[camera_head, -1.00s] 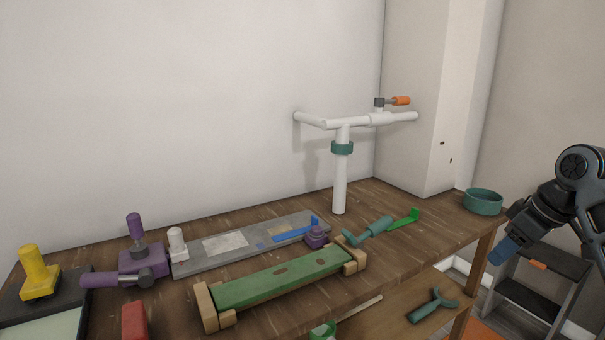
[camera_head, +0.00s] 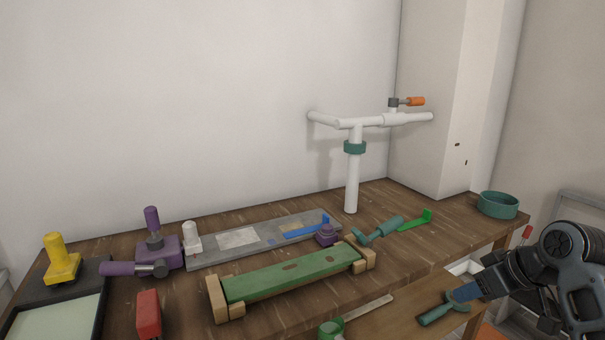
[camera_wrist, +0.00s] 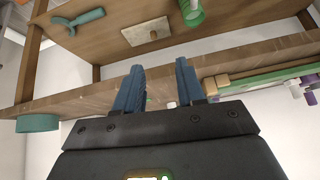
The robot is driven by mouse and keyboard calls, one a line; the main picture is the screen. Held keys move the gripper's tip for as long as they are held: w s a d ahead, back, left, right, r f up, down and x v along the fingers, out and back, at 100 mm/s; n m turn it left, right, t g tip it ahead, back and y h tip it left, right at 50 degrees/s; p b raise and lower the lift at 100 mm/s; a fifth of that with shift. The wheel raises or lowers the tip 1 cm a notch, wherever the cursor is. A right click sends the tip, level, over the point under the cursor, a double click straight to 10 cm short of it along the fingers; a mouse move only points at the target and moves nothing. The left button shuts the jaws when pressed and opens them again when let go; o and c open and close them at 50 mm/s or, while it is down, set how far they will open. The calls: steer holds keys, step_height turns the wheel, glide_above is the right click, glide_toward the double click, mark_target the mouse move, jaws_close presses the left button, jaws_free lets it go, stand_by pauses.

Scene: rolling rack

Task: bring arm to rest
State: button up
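My arm is at the right edge of the head view, with my gripper (camera_head: 468,292) low in front of the bench's right end. In the wrist view, the two blue fingers of my gripper (camera_wrist: 160,88) stand apart with nothing between them. The gripper is open and empty. The wooden bench top (camera_head: 400,262) is to its left in the head view, and its edge (camera_wrist: 90,100) runs behind the fingers in the wrist view. I cannot tell the exact gap between fingers and bench edge.
A teal bowl (camera_head: 498,205) sits at the bench's right end. A teal forked tool (camera_head: 440,310) lies on the lower shelf (camera_head: 385,325). A green bar in wooden blocks (camera_head: 290,275) and a white pipe stand (camera_head: 352,185) occupy the bench. A grey step unit (camera_head: 580,200) stands at right.

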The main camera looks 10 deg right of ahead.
steer(key=s+a+f+m+t+h, duration=0.1)
steer(key=s+a+f+m+t, duration=0.1)
steer(key=s+a+f, duration=0.55)
steer(key=s+a+f+m+t, duration=0.25)
steer(key=s+a+f, duration=0.25)
steer(key=s+a, duration=0.5)
steer(key=s+r+t, duration=0.1)
steer(key=s+r, duration=0.3)
steer(key=s, duration=0.5)
steer(key=s+r+n+t+h, duration=0.1)
steer(key=s+r, duration=0.4)
steer(key=s, duration=0.4)
steer(key=s+r+t, duration=0.1)
steer(key=s+r, duration=0.3)
steer(key=s, duration=0.5)
steer(key=shift+s+r+t+h, duration=0.15)
steer(key=shift+s+t+h, duration=0.05)
steer(key=shift+t+h, duration=0.15)
